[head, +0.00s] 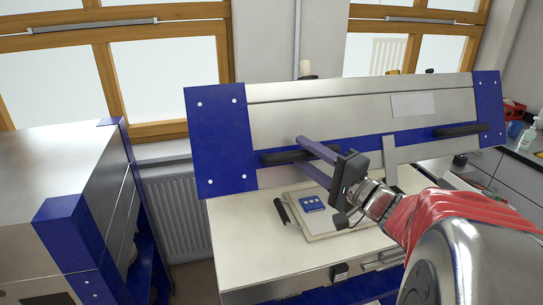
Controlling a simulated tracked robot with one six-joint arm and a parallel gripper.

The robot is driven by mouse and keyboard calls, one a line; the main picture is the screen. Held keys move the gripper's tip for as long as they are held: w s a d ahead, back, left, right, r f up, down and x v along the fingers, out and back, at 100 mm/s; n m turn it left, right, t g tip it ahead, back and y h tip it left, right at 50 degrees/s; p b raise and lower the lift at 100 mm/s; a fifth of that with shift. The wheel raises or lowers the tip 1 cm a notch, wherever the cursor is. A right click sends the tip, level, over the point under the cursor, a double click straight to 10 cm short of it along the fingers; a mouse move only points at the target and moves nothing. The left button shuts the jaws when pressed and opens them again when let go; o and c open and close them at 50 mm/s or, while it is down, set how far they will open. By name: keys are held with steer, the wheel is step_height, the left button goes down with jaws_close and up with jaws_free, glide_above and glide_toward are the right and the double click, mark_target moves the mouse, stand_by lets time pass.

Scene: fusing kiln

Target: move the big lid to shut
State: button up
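The big lid (330,115) of the kiln stands raised and tilted, a wide steel panel with blue ends and a blue stripe. It has a black handle (275,158) on the left and another black handle (465,130) on the right. My gripper (302,152) is at the left handle, its two purple fingers spread apart, one above and one below the handle. The gap looks wider than the handle, so it appears open; contact cannot be made out. The kiln's pale bed (245,235) lies below the lid.
On the bed lie a pale board (328,232) with a small blue piece (313,204) and a dark tool (281,210). A steel and blue machine (70,175) stands left. A counter with a soap bottle (528,136) is at right.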

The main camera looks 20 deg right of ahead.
steer(key=v, duration=1.3)
steer(key=shift+f, duration=0.15)
stand_by(0.5)
steer(key=a+f+n+g+y, duration=0.25)
steer(key=a+f+g, duration=0.35)
steer(key=a+f, duration=0.3)
steer(key=a+f+n+g+y, duration=0.25)
steer(key=a+f+g, duration=0.35)
steer(key=a, duration=0.5)
steer(key=s+a+f+n+g+h, duration=0.2)
steer(key=s+n+g+h, duration=0.1)
steer(key=s+n+h, duration=0.3)
steer(key=shift+w+d+r+n+t+h, duration=0.2)
steer(key=shift+r+n+t+h, duration=0.15)
steer(key=shift+r+n+h, duration=0.35)
steer(key=shift+w+d+r+n+t+h, duration=0.2)
steer(key=shift+r+n+t+h, duration=0.3)
steer(key=shift+r, duration=0.3)
steer(key=shift+w+d+r+n+t+h, duration=0.15)
steer(key=shift+w+r+n+t+h, duration=0.1)
steer(key=shift+r+n+h, duration=0.45)
steer(key=shift+c, duration=0.6)
